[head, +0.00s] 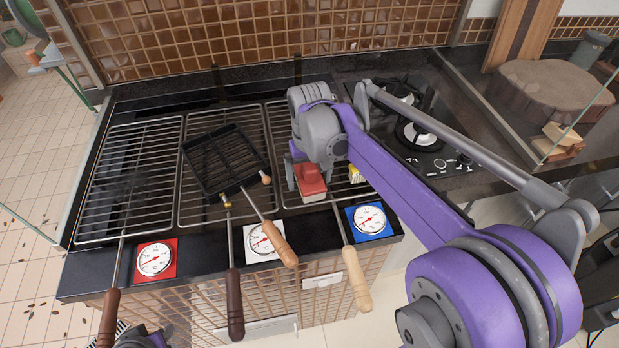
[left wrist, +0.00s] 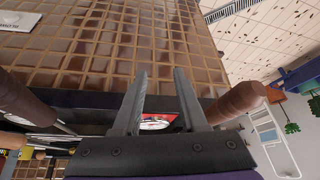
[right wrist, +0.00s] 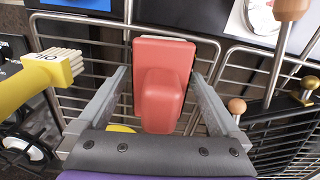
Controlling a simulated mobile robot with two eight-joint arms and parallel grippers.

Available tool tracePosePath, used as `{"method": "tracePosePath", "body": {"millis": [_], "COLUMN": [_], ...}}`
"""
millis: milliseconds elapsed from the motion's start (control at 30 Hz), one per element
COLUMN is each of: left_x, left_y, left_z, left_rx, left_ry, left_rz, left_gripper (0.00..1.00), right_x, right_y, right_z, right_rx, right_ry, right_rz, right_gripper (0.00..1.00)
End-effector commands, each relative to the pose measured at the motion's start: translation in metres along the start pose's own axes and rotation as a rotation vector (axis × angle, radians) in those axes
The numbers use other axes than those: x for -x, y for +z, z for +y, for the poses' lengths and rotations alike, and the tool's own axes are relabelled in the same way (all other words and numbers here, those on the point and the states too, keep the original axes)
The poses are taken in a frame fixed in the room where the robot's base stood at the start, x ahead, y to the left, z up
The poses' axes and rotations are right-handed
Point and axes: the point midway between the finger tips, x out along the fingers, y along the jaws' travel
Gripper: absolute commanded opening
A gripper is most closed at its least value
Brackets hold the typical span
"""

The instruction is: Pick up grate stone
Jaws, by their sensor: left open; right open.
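The grate stone, a red block with a raised red grip (right wrist: 163,95), lies on the grill grate. It also shows in the head view (head: 311,182), partly under my right gripper. My right gripper (right wrist: 160,80) is open, with one finger on each side of the red grip. A gap shows on both sides in the right wrist view, so it is not clamped. My left gripper (left wrist: 160,95) is open and empty, low in front of the tiled grill front. In the head view only a bit of the left arm shows at the bottom left.
A yellow oil brush (right wrist: 40,85) lies close beside the stone. A black grill basket (head: 225,160) with a wooden handle rests on the middle grate. Long wooden-handled tools overhang the front edge by the gauges (head: 155,259). The left grate (head: 130,180) looks clear.

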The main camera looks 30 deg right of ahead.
Motion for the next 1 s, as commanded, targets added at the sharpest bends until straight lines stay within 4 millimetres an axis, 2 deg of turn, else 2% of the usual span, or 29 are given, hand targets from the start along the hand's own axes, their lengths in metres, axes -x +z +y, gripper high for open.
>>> {"method": "tracePosePath", "body": {"millis": [233,733,1000], "left_x": [0.0,0.0,0.0001], "left_y": [0.0001,0.0001,-0.0001], "left_z": [0.0,0.0,0.0], "left_rx": [0.0,0.0,0.0], "left_ry": [0.0,0.0,0.0], "left_rz": [0.0,0.0,0.0], "left_gripper": [0.42,0.42,0.42], "right_x": [-0.0019,-0.0016,0.0001], "right_y": [-0.0001,-0.0001,-0.0001], "right_z": [-0.0001,-0.0001,-0.0001], "right_rx": [0.0,0.0,0.0], "right_ry": [0.0,0.0,0.0], "right_rz": [0.0,0.0,0.0], "right_gripper": [1.0,0.1,0.09]}}
